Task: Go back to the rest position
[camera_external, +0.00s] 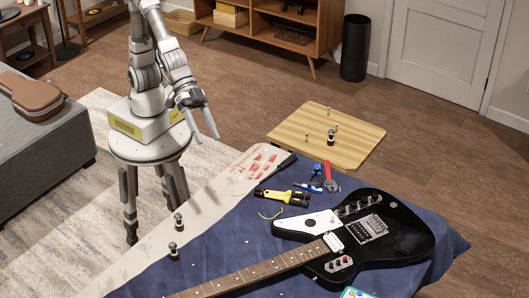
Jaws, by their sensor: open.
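My gripper (198,118) hangs in the air from my arm, near the stool-like base, with its two fingers apart and nothing between them. It points down and to the right, above and short of the table's far left edge. The black electric guitar (405,235) with a white pickguard lies on the blue cloth (225,240), its neck running to the lower left. My gripper is well apart from the guitar.
A yellow-black flashlight (283,197), a red-handled tool (331,178) and blue tools lie beyond the guitar. Small posts stand on the cloth's left side (173,251) and on a wooden board (300,125). A guitar case (30,95) rests at left.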

